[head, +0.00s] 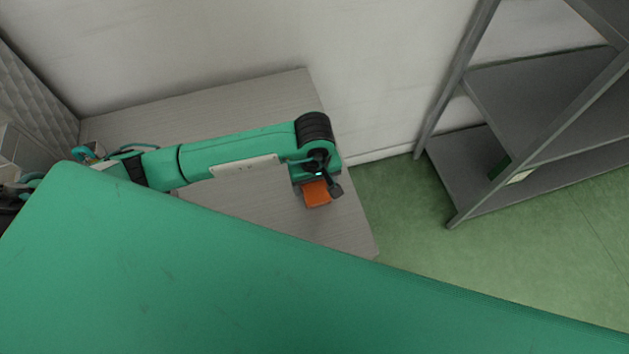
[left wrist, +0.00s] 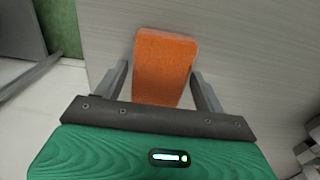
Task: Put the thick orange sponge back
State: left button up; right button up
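The thick orange sponge (head: 317,193) lies on the grey table top near its right end. It also shows in the left wrist view (left wrist: 164,62), long side pointing away from the gripper. My left gripper (head: 320,183) is over the sponge's near end. In the left wrist view my left gripper (left wrist: 160,72) is open, with one finger on each side of the sponge and a narrow gap at the left finger. The gap at the right finger is very small, and I cannot tell whether it touches. My right gripper is not in view.
The table top (head: 230,100) is mostly bare around the sponge and stands against a white wall. A grey metal shelf rack (head: 530,95) stands to the right, with a small green and white item (head: 518,176) on its lowest board. Green floor (head: 415,215) lies between them.

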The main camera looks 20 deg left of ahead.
aim_at(315, 184)
pick_arm(q)
jog(key=shift+o, duration=0.4)
jog(key=shift+r, duration=0.1)
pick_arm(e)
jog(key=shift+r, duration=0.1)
pick_arm(q)
jog(key=shift+r, duration=0.15)
notch_tip(315, 184, up, 6)
jog(key=shift+f+b, duration=0.1)
jog(key=shift+b, duration=0.55)
notch_tip(315, 184, up, 6)
jog(key=b, duration=0.1)
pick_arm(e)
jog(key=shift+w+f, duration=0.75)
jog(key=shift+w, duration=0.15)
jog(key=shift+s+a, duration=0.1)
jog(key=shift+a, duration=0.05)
